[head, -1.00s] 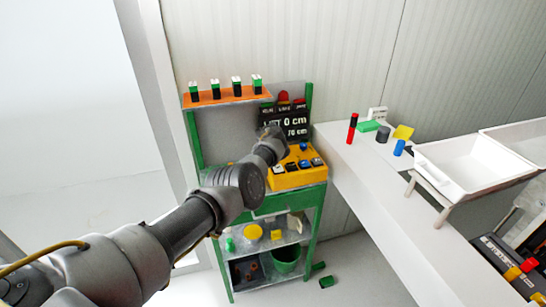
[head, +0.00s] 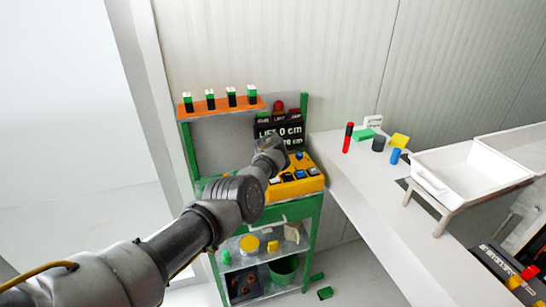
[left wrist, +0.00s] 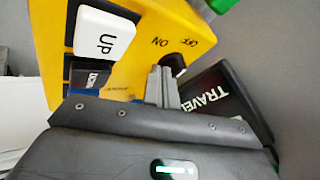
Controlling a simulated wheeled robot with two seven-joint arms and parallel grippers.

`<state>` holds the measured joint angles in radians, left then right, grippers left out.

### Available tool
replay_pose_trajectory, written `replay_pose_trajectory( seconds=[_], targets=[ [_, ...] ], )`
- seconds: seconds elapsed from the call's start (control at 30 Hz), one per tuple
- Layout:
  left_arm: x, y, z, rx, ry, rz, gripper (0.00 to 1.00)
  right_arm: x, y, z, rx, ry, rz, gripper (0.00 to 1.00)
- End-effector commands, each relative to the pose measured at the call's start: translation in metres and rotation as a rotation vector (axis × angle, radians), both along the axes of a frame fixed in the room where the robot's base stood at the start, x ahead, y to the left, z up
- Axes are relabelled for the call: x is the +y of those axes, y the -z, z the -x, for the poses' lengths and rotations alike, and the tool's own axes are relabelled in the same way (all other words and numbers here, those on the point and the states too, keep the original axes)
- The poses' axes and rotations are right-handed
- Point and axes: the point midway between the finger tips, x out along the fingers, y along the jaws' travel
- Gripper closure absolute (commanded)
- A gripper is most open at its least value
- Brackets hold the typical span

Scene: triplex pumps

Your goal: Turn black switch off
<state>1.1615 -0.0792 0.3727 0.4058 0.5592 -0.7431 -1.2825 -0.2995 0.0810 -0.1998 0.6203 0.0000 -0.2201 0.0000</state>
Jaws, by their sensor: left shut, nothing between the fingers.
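The yellow control box (head: 306,184) stands on the green cart, with several buttons on top. In the left wrist view its yellow face (left wrist: 135,70) fills the upper middle, with ON and OFF lettering. The small black switch (left wrist: 178,62) sits below that lettering, nearer OFF in the picture. My left gripper (left wrist: 161,72) is shut and empty, its fingertips just left of the switch; whether they touch it I cannot tell. In the head view my left gripper is hidden behind my wrist, over the back of the box. My right gripper is not in view.
A white UP button (left wrist: 103,36) lies left of the fingers. A dark TRAVEL display (left wrist: 222,98) is close on the right. In the head view, the display board (head: 280,132) stands behind the box, and a white table (head: 355,185) is to the right.

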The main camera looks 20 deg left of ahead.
Motion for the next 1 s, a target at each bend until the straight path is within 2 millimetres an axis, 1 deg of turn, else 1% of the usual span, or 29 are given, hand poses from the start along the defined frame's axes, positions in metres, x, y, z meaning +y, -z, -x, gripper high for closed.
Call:
replay_pose_trajectory(
  seconds=[0.03,0.17,0.23,0.37,0.4,0.6,0.8,1.0],
  targets=[
    [-0.013,-0.010,0.002,0.003,0.009,0.002,1.00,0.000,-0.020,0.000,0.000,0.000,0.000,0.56],
    [-0.041,-0.013,0.008,0.002,0.026,0.002,1.00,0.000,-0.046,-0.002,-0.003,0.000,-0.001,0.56],
    [-0.042,-0.016,0.012,-0.001,0.023,0.001,1.00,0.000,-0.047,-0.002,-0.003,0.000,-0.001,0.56],
    [-0.043,-0.029,0.024,0.000,0.021,0.004,1.00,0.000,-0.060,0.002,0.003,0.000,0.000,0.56],
    [-0.042,-0.030,0.027,0.001,0.019,0.001,1.00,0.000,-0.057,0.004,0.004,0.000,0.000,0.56],
    [-0.045,-0.052,0.045,0.003,0.018,0.001,1.00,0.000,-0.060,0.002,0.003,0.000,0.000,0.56],
    [-0.050,-0.072,0.059,0.004,0.019,0.001,1.00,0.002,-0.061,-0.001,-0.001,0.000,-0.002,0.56],
    [-0.052,-0.081,0.066,0.005,0.021,0.003,1.00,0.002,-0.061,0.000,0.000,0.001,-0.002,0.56]
  ],
)
